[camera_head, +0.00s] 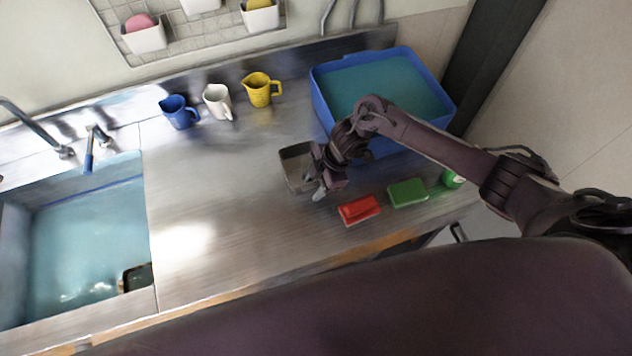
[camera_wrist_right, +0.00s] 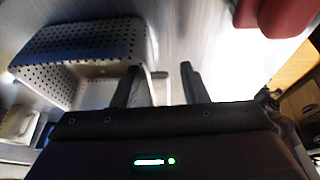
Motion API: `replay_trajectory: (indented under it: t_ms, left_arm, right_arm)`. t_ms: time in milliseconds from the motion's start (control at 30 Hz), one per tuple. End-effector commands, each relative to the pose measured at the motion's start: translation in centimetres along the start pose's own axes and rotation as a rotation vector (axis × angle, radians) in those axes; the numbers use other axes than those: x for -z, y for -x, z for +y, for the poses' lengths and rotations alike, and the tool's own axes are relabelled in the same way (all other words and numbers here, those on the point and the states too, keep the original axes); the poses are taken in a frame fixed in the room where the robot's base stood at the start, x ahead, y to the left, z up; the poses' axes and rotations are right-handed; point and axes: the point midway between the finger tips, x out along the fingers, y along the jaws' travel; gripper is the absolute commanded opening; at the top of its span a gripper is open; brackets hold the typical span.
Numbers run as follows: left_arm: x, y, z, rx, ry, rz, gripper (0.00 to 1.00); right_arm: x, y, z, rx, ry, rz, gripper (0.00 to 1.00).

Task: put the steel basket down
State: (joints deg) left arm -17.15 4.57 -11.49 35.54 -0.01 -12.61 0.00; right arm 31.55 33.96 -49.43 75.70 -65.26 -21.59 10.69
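The steel basket (camera_head: 296,168) is a small perforated metal box near the middle of the counter. It appears to rest on the counter, though contact under it is hidden. In the wrist view the basket (camera_wrist_right: 88,42) fills the upper left, with its holed wall and a thin rod at its right end. My right gripper (camera_head: 317,186) is at the basket's right end. In the wrist view the right gripper (camera_wrist_right: 160,82) has its fingers spread, one on each side of the rod, with clear gaps. My left gripper is not in view.
A red item (camera_head: 359,209) and a green item (camera_head: 407,193) lie right of the basket. A blue tub (camera_head: 440,92) stands behind. Blue (camera_head: 178,112), white (camera_head: 217,101) and yellow (camera_head: 259,89) jugs line the back. A water-filled sink (camera_head: 90,240) is left; the counter between is clear.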

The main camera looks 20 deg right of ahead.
Motion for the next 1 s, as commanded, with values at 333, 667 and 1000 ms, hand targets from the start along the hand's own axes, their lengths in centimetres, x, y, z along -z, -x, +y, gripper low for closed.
replay_trajectory:
  t_ms: [333,667,1000]
  left_arm:
    - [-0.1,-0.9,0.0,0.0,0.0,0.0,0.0]
    - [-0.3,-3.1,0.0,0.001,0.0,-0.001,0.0]
    - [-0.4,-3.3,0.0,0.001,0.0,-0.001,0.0]
  right_arm:
    - [-0.3,-0.3,0.1,-0.004,0.0,0.0,0.4]
    - [-0.1,5.6,0.6,-0.005,0.003,0.0,0.4]
    - [0.0,7.6,0.5,-0.001,-0.001,0.001,0.4]
